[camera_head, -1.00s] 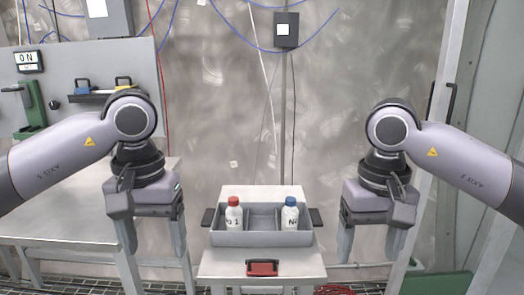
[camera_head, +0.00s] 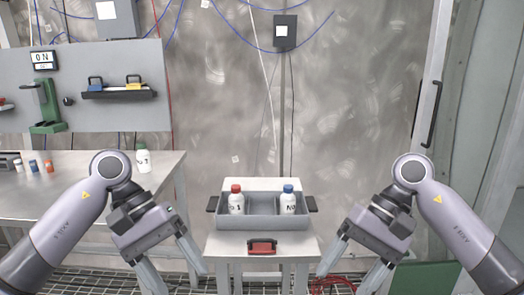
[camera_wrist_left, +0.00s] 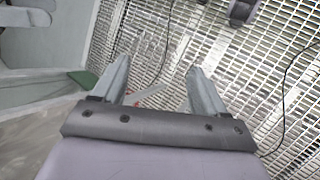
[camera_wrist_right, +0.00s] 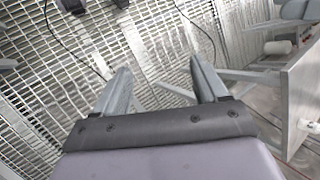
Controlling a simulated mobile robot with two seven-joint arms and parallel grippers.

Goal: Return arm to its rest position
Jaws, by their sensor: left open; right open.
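My left gripper (camera_head: 176,275) hangs low on the left in the head view, left of the small table, with its fingers apart and nothing between them. In the left wrist view its open fingers (camera_wrist_left: 152,85) point over the metal grating floor. My right gripper (camera_head: 350,272) hangs low on the right of the small table, also open and empty. In the right wrist view its fingers (camera_wrist_right: 160,80) are spread above the grating.
A grey tray (camera_head: 262,222) on the small table (camera_head: 262,243) holds a red-capped bottle (camera_head: 236,202) and a blue-capped bottle (camera_head: 288,202). A red-handled item (camera_head: 262,247) is at the table's front. A workbench (camera_head: 80,195) with a green-capped bottle (camera_head: 142,160) stands left.

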